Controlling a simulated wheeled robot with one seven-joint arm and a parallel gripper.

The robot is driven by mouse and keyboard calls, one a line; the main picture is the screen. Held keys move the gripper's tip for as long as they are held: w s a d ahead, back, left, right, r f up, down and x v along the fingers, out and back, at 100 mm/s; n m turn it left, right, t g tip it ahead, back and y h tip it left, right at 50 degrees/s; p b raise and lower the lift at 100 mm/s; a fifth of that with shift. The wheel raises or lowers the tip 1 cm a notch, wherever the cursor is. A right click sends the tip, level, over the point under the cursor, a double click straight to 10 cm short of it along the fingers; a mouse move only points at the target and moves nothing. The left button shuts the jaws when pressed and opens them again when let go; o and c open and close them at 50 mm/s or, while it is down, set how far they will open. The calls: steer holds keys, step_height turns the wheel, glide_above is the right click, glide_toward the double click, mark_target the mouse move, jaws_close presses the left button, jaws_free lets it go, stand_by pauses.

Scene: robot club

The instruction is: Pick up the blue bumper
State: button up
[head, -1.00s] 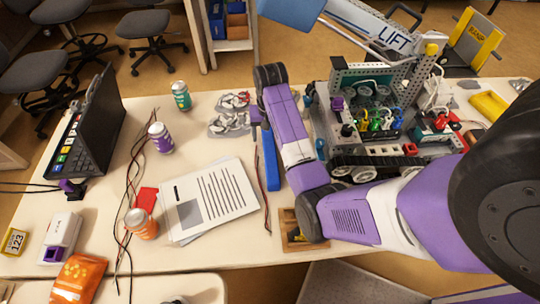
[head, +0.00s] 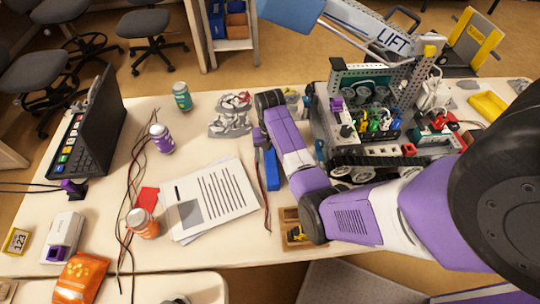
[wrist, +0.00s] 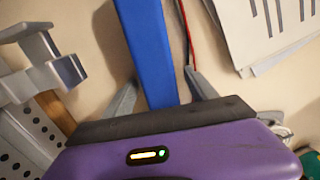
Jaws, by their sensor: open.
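The blue bumper (head: 272,168) is a long, flat blue bar lying on the table, left of my arm and right of the printed sheets. Its far part is hidden behind my wrist in the head view. In the wrist view the bumper (wrist: 150,45) runs from the top edge down between my fingers. My gripper (wrist: 163,90) is open, with one grey fingertip on each side of the bar and a gap on both sides. In the head view my gripper (head: 259,138) is over the bar's far part; its fingertips are hidden there.
Red and black wires (head: 264,205) lie close along the bumper's left side. Paper sheets (head: 210,198) lie further left. A wooden box (head: 288,222) stands by the near edge. A large robot with a lift arm (head: 375,120) stands right of my arm.

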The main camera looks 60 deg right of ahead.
mark_target(270, 152)
jaws_close()
steer(key=shift+r, duration=0.15)
step_height(270, 152, up, 10)
steer(key=shift+f+b, duration=0.1)
steer(key=shift+b, duration=0.2)
stand_by(0.4)
